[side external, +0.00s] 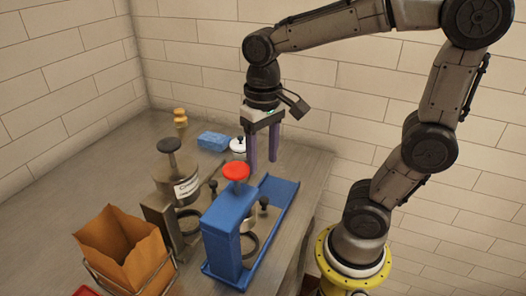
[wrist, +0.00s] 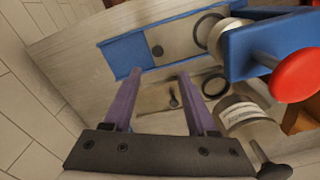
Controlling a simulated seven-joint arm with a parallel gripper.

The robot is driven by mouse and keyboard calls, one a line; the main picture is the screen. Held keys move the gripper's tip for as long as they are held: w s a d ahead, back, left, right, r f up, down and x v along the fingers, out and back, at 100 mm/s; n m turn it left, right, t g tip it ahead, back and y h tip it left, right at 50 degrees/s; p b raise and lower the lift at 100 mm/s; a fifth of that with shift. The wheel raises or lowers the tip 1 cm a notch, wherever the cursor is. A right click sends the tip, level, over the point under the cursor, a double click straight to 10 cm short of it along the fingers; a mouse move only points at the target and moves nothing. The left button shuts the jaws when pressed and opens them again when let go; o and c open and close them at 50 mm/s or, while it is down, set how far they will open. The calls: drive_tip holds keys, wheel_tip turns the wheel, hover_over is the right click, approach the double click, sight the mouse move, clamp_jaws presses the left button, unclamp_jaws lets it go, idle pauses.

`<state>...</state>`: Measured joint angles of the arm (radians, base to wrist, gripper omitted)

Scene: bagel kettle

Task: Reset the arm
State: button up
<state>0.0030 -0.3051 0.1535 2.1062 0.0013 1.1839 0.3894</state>
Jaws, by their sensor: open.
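My gripper (side external: 263,150) is open and empty. It hangs pointing down above the back right part of the table, with its two purple fingers apart. In the wrist view my gripper (wrist: 160,88) shows both fingers spread with nothing between them, and bare table and small items below. My arm arches from the yellow-ringed base at the right up and over to the gripper.
A blue press with a red knob (side external: 236,171) stands on a blue tray (side external: 280,194). A labelled canister (side external: 177,183), a brown paper bag (side external: 122,250), a blue block (side external: 213,141), a white-lidded jar (side external: 238,147) and a wooden grinder (side external: 180,119) share the table. Walls stand behind.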

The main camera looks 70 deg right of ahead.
drive_tip(key=shift+r, duration=0.5)
drive_tip(key=shift+r, duration=0.1)
drive_tip(key=s+n+t, duration=0.4)
drive_tip(key=s+t, duration=0.1)
drive_tip(key=s, duration=0.1)
drive_tip(key=shift+n+t, duration=0.3)
drive_tip(key=shift+s, duration=0.1)
idle(1.6)
